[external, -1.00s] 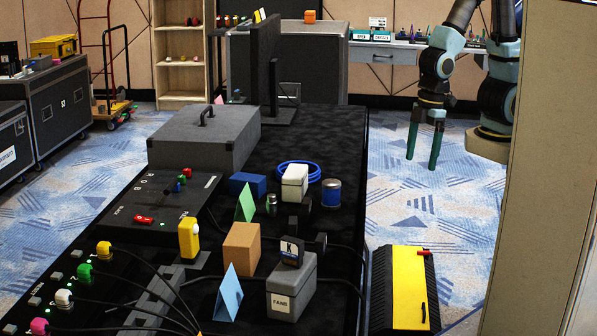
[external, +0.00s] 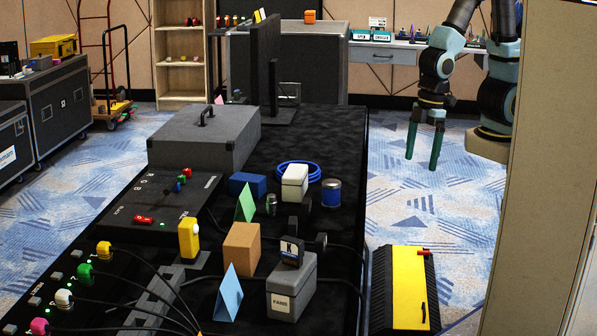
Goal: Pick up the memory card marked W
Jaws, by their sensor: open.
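My gripper (external: 422,163) hangs at the upper right with its two green fingers apart, pointing down. It is open and empty, over the blue carpet to the right of the black table (external: 335,130). A small dark card-like piece marked K (external: 291,251) stands on the grey box labelled FANS (external: 291,289) at the table's front right. I cannot make out any card marked W in this view. Things behind the boxes and the screen are hidden.
The table holds a cardboard box (external: 241,249), a white box (external: 295,182), a blue can (external: 331,193), a blue cable coil (external: 298,167), folded cards and a grey case (external: 203,140). A yellow-black ramp (external: 402,288) lies on the floor at right. Cables cross the table's front.

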